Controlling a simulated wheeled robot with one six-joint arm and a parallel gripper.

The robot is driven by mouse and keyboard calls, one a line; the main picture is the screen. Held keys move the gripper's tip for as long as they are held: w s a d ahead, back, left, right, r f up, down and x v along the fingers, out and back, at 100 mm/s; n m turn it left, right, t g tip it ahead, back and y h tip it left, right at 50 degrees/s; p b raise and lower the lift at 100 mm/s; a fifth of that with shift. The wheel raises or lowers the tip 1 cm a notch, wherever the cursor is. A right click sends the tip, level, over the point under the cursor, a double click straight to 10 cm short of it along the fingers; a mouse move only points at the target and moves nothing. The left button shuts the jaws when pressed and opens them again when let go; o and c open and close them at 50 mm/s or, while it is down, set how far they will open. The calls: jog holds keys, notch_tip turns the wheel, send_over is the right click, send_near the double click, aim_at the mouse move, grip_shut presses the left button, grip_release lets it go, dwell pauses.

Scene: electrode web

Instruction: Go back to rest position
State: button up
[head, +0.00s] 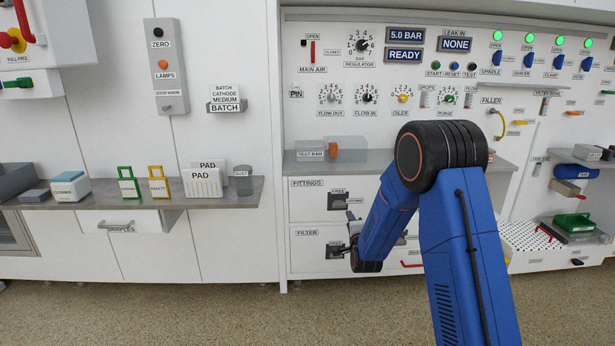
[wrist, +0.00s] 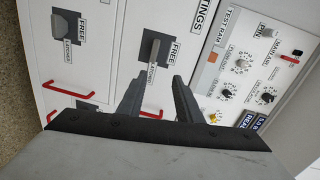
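My arm is blue with dark joints and reaches forward to the drawer fronts below the bench in the head view. My gripper (wrist: 158,88) shows in the wrist view with its two dark fingers apart and nothing between them. Just beyond the fingertips is a grey latch handle (wrist: 153,52) on a dark plate, labelled FREE, beside the FITTINGS label. The fingers look clear of it, though the exact gap is hard to tell.
A second latch (wrist: 66,27), also labelled FREE, is on the filter drawer. Red drawer handles (wrist: 70,89) stick out nearby. A shelf (head: 130,201) with small items is at left. The floor (head: 180,310) in front is clear.

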jog(key=s+d+r+n+g, duration=0.2)
jog(key=s+r+n+g, duration=0.15)
jog(key=s+r, duration=0.6)
jog(key=s+d+r+n+g, duration=0.25)
jog(key=s+r+n, duration=0.25)
jog(key=s, duration=0.9)
jog(key=s+d+n+g, duration=0.1)
jog(key=s+n+g, duration=0.2)
jog(key=s, duration=1.5)
jog(key=s+d+n+g, duration=0.2)
jog(key=s+n, duration=0.3)
jog(key=s, duration=1.4)
jog(key=shift+s+g, duration=0.3)
jog(key=shift+g, duration=0.3)
jog(key=shift+d, duration=0.1)
